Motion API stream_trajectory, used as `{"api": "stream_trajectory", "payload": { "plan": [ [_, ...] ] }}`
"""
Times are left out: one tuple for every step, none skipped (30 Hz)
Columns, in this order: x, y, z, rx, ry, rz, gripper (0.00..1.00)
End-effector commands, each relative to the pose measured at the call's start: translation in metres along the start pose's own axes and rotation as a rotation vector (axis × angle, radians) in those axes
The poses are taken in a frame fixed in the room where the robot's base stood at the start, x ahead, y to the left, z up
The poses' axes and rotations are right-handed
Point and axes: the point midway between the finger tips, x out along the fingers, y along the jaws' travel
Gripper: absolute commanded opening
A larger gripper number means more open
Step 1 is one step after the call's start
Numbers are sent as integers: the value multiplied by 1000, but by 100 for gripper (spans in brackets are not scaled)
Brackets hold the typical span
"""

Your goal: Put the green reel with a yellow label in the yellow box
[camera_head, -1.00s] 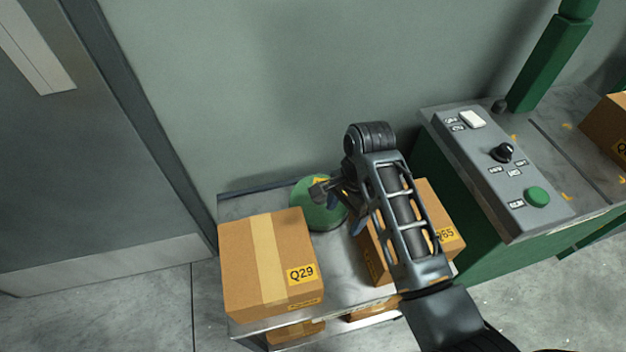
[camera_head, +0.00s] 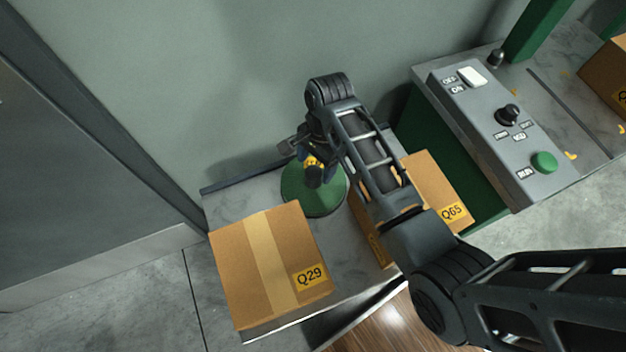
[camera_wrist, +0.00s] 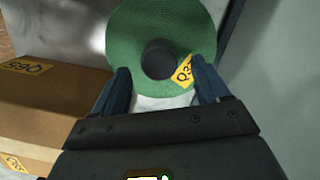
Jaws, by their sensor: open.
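The green reel (camera_head: 328,200) lies flat on a grey metal bench, between two cardboard boxes and towards the wall. In the wrist view the reel (camera_wrist: 128,38) shows a dark centre and a yellow label near its rim. My gripper (camera_wrist: 160,73) is open, with one blue finger on each side of the reel's near part. The fingers appear over or around the reel; I cannot tell whether they touch it. In the head view my gripper (camera_head: 312,168) hangs over the reel and hides part of it. No yellow box shows in these views.
A cardboard box marked Q29 (camera_head: 235,265) stands left of the reel. Another marked Q65 (camera_head: 432,185) stands to the right, partly behind my arm. The wall is close behind the bench.

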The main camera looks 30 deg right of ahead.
Motion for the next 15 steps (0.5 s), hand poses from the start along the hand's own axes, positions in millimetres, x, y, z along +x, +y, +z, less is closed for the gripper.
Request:
{"api": "stream_trajectory", "payload": {
  "plan": [
    [8, 1, 3, -2, -1, 4, 75],
    [12, 0, 4, -2, -1, 3, 75],
    [18, 0, 4, -1, -1, 4, 75],
    [22, 0, 4, -1, -1, 3, 75],
    [25, 0, 4, 0, 0, 2, 75],
    [29, 0, 3, 0, -1, 3, 75],
    [31, 0, 3, 0, 0, 3, 75],
    [32, 0, 3, 0, 0, 2, 75],
    [34, 0, 3, 0, 0, 1, 75],
    [34, 0, 3, 0, 0, 0, 75],
    [34, 0, 3, 0, 1, 0, 75],
    [34, 0, 3, 0, 1, 0, 75],
    [34, 0, 3, 0, 1, 0, 75],
    [34, 0, 3, 0, 1, 0, 75],
    [34, 0, 3, 0, 0, 0, 75]
  ]
}}
